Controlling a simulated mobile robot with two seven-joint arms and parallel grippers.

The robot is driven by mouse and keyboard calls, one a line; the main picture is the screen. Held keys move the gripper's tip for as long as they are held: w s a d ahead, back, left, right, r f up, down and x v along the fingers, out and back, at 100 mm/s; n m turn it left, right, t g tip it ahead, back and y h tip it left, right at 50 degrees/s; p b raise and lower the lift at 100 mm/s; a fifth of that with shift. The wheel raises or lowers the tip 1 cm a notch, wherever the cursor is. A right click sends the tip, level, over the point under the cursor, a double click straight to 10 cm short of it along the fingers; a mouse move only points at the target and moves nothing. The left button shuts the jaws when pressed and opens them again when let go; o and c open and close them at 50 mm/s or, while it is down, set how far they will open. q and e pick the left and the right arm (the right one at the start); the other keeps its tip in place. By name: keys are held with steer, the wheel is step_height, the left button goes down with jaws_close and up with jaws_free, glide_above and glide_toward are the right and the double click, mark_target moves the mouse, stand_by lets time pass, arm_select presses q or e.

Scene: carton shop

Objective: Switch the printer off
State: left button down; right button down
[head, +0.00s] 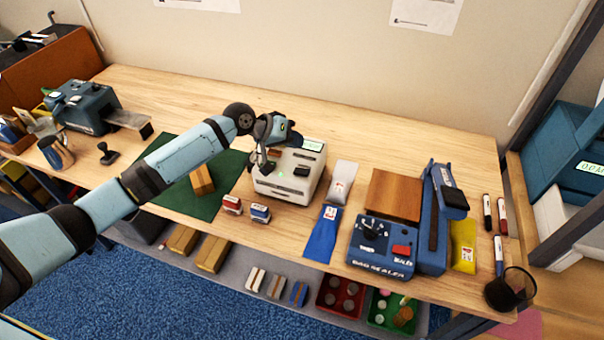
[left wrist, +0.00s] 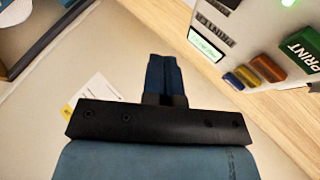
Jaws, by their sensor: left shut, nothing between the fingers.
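My left gripper (head: 295,138) is above the printer's back edge. Its dark blue fingers (left wrist: 163,72) are shut and empty, and appear apart from the printer. The arm hides part of the printer's top left. My right gripper is out of view.
Two small stamps (head: 260,213) stand left of the printer's front. A grey pouch (head: 343,178) and a blue pouch (head: 322,238) lie to its right, near the bag sealer (head: 380,248). A green mat (head: 228,178) lies left. The table behind is clear.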

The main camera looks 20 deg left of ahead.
mark_target(299, 170)
arm_select(q)
steer(key=f+b, duration=0.1)
steer(key=f, duration=0.1)
steer(key=f+b, duration=0.1)
steer(key=f, duration=0.1)
steer(key=f+b, duration=0.1)
steer(key=f, duration=0.1)
steer(key=shift+d+b, duration=0.4)
steer(key=shift+d+f, duration=0.1)
steer(key=shift+f, duration=0.45)
stand_by(0.5)
steer(key=shift+f, duration=0.15)
stand_by(0.5)
steer(key=shift+f, duration=0.25)
